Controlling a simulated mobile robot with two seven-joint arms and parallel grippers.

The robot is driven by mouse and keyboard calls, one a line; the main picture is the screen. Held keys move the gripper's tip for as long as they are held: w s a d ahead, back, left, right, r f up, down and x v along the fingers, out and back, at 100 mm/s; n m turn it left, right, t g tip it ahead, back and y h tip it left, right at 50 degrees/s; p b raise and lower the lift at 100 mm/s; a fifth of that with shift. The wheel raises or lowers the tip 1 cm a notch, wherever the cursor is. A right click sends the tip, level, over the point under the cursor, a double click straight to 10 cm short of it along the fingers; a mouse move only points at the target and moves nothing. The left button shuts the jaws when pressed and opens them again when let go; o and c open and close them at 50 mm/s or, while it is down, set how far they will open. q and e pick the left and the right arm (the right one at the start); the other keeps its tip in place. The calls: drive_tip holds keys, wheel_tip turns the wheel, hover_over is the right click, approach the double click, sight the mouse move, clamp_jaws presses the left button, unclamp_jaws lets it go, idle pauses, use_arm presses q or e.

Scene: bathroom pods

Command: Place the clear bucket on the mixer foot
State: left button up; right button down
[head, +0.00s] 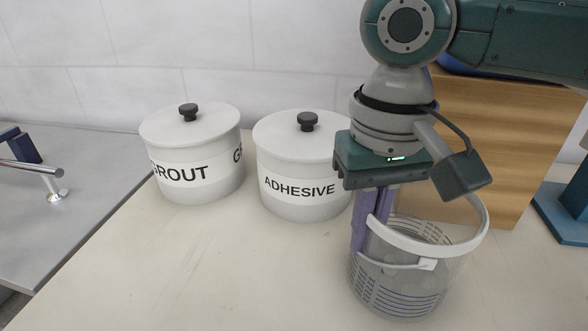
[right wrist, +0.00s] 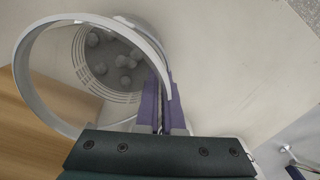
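The clear bucket (head: 405,285) has dark printed lines and a white hoop handle (head: 483,215). It is upright at the lower right of the head view, on or just above the counter; I cannot tell which. In the right wrist view the bucket (right wrist: 82,62) holds several grey round lumps. My right gripper (head: 366,236) points down at the bucket's left rim. Its purple fingers (right wrist: 160,95) are close together and look shut on the bucket's wall. A flat blue base (head: 562,213) at the right edge may be the mixer foot; most of it is cut off. My left gripper is out of view.
White lidded GROUT (head: 195,155) and ADHESIVE (head: 297,165) canisters stand left of the bucket. A wooden block (head: 500,130) stands behind it, with something blue on top. A grey surface with a metal bar (head: 30,168) is at far left. The front counter (head: 190,270) is clear.

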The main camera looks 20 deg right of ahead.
drive_tip(key=c, duration=1)
unclamp_jaws()
drive_tip(key=shift+c, duration=0.2)
